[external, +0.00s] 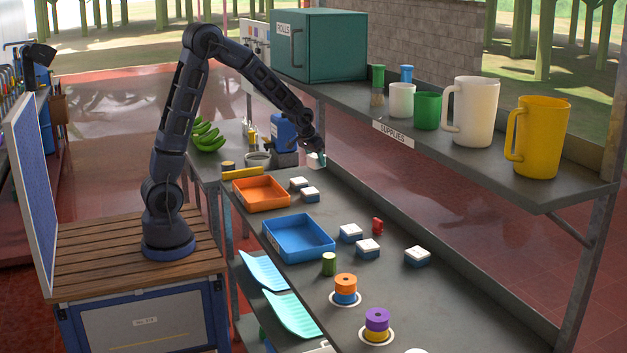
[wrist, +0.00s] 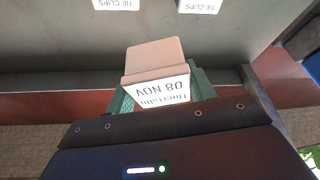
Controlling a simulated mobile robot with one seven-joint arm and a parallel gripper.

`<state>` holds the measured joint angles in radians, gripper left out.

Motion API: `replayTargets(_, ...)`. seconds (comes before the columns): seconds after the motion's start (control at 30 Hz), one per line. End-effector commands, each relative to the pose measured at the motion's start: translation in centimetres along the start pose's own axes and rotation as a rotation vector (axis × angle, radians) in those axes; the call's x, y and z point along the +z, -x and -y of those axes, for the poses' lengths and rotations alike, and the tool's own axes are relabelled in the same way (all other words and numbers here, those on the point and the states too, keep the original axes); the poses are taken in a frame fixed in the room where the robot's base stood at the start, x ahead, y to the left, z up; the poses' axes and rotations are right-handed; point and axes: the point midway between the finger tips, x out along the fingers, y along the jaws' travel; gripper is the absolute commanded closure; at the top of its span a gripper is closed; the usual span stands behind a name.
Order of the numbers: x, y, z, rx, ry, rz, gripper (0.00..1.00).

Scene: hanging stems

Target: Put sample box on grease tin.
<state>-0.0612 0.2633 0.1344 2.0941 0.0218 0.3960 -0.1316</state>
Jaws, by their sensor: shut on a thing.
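My gripper (external: 317,153) is shut on a small pale box, the sample box (wrist: 155,58), and holds it in the air above the far end of the long bench. In the wrist view the box has a pinkish top and a white label reading "08 NOV", upside down, between teal fingers. In the external view the box is small and partly hidden by the gripper. I cannot tell for sure which thing is the grease tin.
An orange tray (external: 287,201) and a blue tray (external: 329,247) lie along the left. The supplies shelf (external: 470,160) with mugs overhangs the right side.

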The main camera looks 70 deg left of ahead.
Motion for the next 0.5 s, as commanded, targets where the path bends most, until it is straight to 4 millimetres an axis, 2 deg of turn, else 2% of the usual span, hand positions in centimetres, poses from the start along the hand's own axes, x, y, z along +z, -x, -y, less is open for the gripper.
replayTargets(0.03, -0.5, 0.0, 2.1, -0.018, 0.042, -0.001, 0.71)
replayTargets(0.5, -2.5, 1.7, 19.8, -0.173, 0.415, -0.002, 0.71)
